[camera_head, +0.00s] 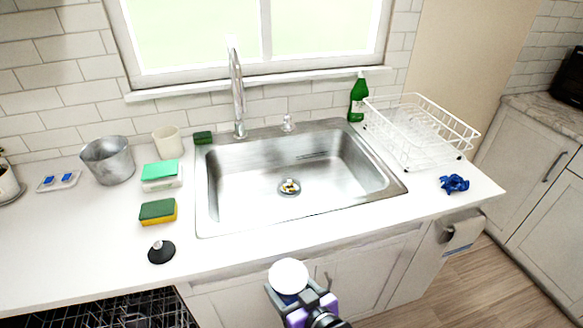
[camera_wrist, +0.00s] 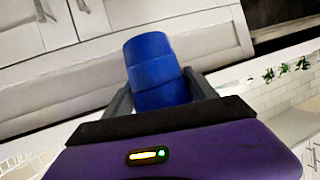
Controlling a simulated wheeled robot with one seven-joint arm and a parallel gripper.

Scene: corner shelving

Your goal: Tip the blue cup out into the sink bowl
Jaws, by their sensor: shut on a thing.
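The blue cup (camera_wrist: 152,62) is between the two fingers of my gripper (camera_wrist: 160,92) in the wrist view, and my gripper is shut on it. In the head view my gripper (camera_head: 300,298) is at the bottom centre, in front of the counter's front edge. There the cup (camera_head: 288,274) shows a round white top facing the camera, with a little blue below it. I cannot tell what is inside it. The steel sink bowl (camera_head: 260,205) is set in the counter behind my gripper. Small yellowish and white bits show at its drain (camera_head: 290,186).
A tall faucet (camera_head: 238,95) stands behind the sink. Sponges (camera_head: 157,211), a black stopper (camera_head: 161,252) and a metal bucket (camera_head: 109,160) are on the left. A green bottle (camera_head: 357,98), a white dish rack (camera_head: 420,130) and a blue cloth (camera_head: 454,184) are on the right.

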